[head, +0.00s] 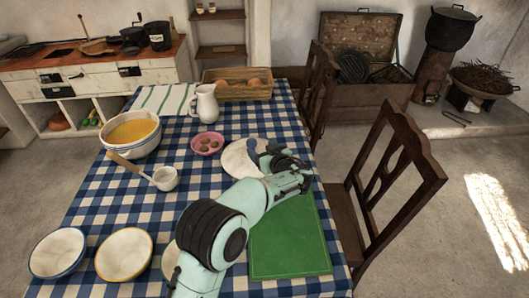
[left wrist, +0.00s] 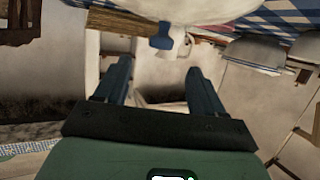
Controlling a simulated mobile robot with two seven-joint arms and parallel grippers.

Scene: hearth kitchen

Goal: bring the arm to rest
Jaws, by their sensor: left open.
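My left arm, mint green with dark joints, reaches over the table from the near edge in the head view. My left gripper (head: 263,152) is above the right side of the table, over the edge of a white plate (head: 236,160). In the left wrist view its two dark fingers (left wrist: 160,78) stand apart with nothing held between them. The wrist hangs over the far end of a green board (head: 290,240), and the arm hides part of the board. My right gripper does not show.
The checked table holds a soup bowl (head: 132,132), a ladle (head: 165,178), a white jug (head: 205,104), a pink bowl (head: 207,143), a wooden tray (head: 237,91) and empty bowls (head: 58,252) at the near left. A wooden chair (head: 395,170) stands close on the right. Floor beyond it is open.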

